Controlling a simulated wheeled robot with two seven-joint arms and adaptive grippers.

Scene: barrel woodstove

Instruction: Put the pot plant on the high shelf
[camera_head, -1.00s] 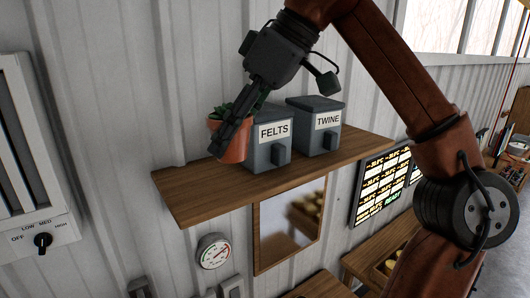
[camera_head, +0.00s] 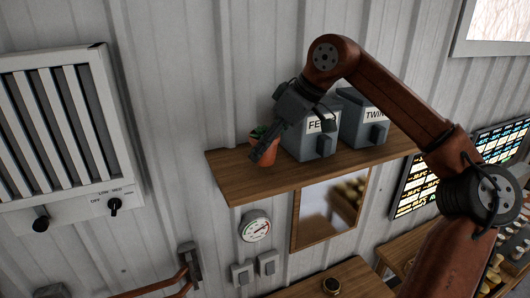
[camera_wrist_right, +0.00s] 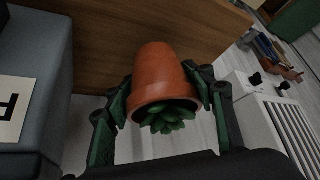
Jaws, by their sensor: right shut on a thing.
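The pot plant, a terracotta pot (camera_head: 264,154) with a small green succulent, is at the left part of the high wooden shelf (camera_head: 232,184), left of the grey FELTS box (camera_head: 311,146). My right gripper (camera_head: 265,150) is shut on the pot, its dark fingers across it. In the right wrist view the pot (camera_wrist_right: 163,72) sits between both fingers (camera_wrist_right: 160,100), with the leaves toward the camera. The pot's base is over or on the shelf board; I cannot tell whether it touches. My left gripper is not in view.
A grey TWINE box (camera_head: 362,120) stands right of the FELTS box. The shelf's left end is bare. Below are a mirror (camera_head: 330,212) and a round gauge (camera_head: 255,227). A louvred white heater (camera_head: 65,130) is on the wall at left.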

